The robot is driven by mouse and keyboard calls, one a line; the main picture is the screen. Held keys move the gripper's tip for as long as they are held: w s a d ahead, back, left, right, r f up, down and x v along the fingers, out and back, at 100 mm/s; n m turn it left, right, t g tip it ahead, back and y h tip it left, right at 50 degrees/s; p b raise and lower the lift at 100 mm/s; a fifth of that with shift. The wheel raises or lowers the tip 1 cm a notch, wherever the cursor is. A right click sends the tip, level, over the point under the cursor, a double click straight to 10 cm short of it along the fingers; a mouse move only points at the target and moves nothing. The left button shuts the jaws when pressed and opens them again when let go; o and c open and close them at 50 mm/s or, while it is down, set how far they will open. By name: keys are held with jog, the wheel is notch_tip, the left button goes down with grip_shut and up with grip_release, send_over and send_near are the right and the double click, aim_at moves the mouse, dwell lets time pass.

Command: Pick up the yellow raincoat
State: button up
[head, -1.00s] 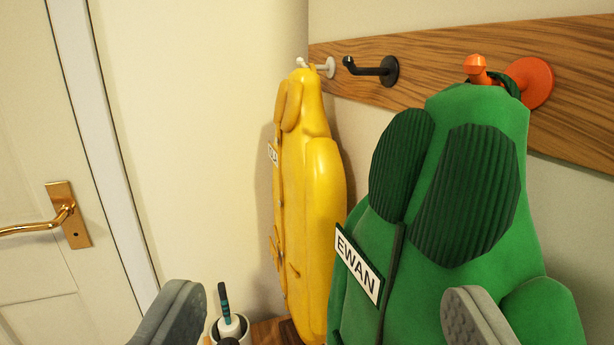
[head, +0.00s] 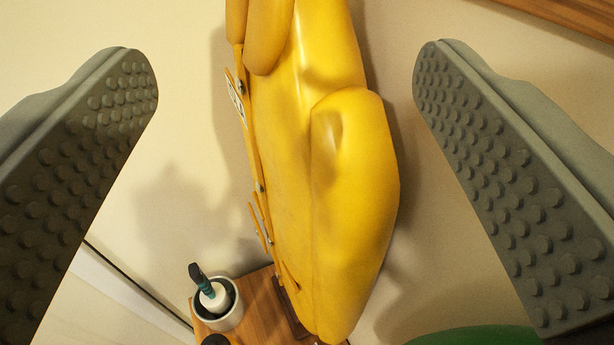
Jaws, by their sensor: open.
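The yellow raincoat (head: 300,130) hangs against the cream wall and fills the middle of the head view. Its sleeve bulges on the right side, and a white name tag shows partly at its left edge. Its top is cut off by the frame, so its hook is out of view. My gripper (head: 285,60) is open, with one studded grey finger on each side of the raincoat. Wall shows between each finger and the raincoat, and neither finger appears to touch it.
A wooden surface (head: 262,318) lies below the raincoat, with a grey pot (head: 232,315) holding a white and dark-handled item at lower left. A bit of green coat (head: 475,338) shows at the bottom right. The wooden hook board (head: 575,18) crosses the top right corner.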

aim_at(293, 2)
jog(key=w, duration=0.8)
jog(key=shift+w+d, duration=0.15)
jog(key=shift+w, duration=2.3)
jog(key=shift+c, duration=0.4)
jog(key=c, duration=1.4)
